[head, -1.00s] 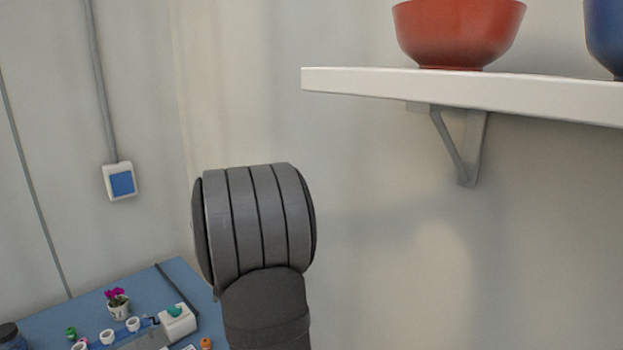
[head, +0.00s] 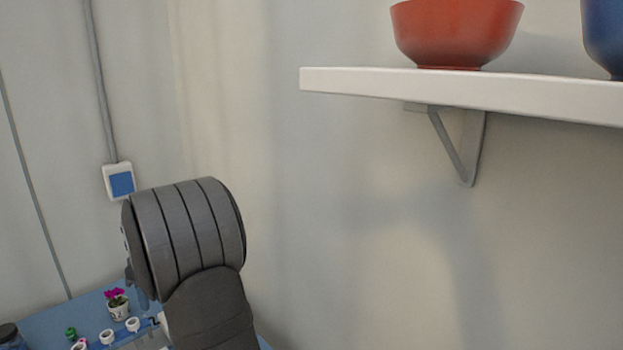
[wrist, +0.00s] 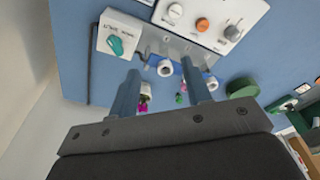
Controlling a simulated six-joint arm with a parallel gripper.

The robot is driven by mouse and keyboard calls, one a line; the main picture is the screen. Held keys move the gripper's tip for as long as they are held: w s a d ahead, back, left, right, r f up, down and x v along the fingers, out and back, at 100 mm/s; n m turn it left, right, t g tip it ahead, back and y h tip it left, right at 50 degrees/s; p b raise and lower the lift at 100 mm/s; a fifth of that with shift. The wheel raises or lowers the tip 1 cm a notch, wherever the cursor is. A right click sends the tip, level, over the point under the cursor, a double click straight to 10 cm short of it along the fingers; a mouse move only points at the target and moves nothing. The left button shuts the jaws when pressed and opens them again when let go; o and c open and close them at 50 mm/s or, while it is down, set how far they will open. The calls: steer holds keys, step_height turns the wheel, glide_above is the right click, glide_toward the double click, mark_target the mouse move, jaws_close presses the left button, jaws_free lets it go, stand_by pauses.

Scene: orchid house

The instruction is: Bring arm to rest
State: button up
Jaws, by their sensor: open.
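My gripper (wrist: 160,68) shows in the wrist view with its two dark fingers spread apart. Nothing is held between them. It hangs over the blue table (wrist: 78,60), with small items on the table behind the fingertips. In the head view a thick dark grey link of my arm stands at lower left, in front of the table (head: 62,318). My gripper itself is not visible in the head view.
A white shelf (head: 460,88) on a bracket carries a red bowl (head: 455,32) and a blue bowl (head: 606,38). A potted magenta flower (head: 118,304) and several small white cups are on the table. A white box with a teal knob (wrist: 116,45) and a green disc (wrist: 242,88) are there.

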steer(key=s+a+f, duration=0.1)
steer(key=s+a, duration=0.2)
steer(key=a, duration=0.4)
steer(key=s+a+f+n, duration=0.1)
steer(key=s+a, duration=0.2)
steer(key=a, duration=0.4)
steer(key=shift+a+f, duration=0.25)
steer(key=shift+o, duration=0.2)
steer(key=shift+s, duration=0.1)
